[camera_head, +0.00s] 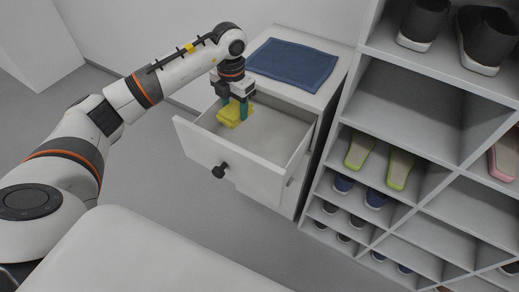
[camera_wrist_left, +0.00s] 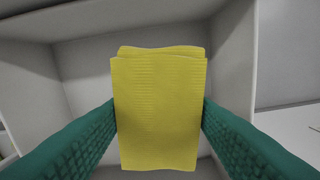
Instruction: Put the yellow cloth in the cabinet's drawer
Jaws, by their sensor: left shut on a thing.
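The yellow cloth (camera_head: 232,117) is a folded bundle in the head view, over the left part of the cabinet's open drawer (camera_head: 270,132). My left gripper (camera_head: 235,106) points down into the drawer with its green fingers shut on the cloth. In the left wrist view the yellow cloth (camera_wrist_left: 158,110) sits between both green fingers, with the drawer's pale walls behind it. I cannot tell whether the cloth touches the drawer floor. The drawer is pulled out and its dark knob (camera_head: 219,170) faces front. My right gripper is not in view.
A folded blue cloth (camera_head: 292,64) lies on the cabinet top (camera_head: 330,92) behind the drawer. A grey shoe rack (camera_head: 400,90) with several shoes stands close on the right. The rest of the drawer's floor looks empty. A pale surface (camera_head: 140,255) fills the lower left.

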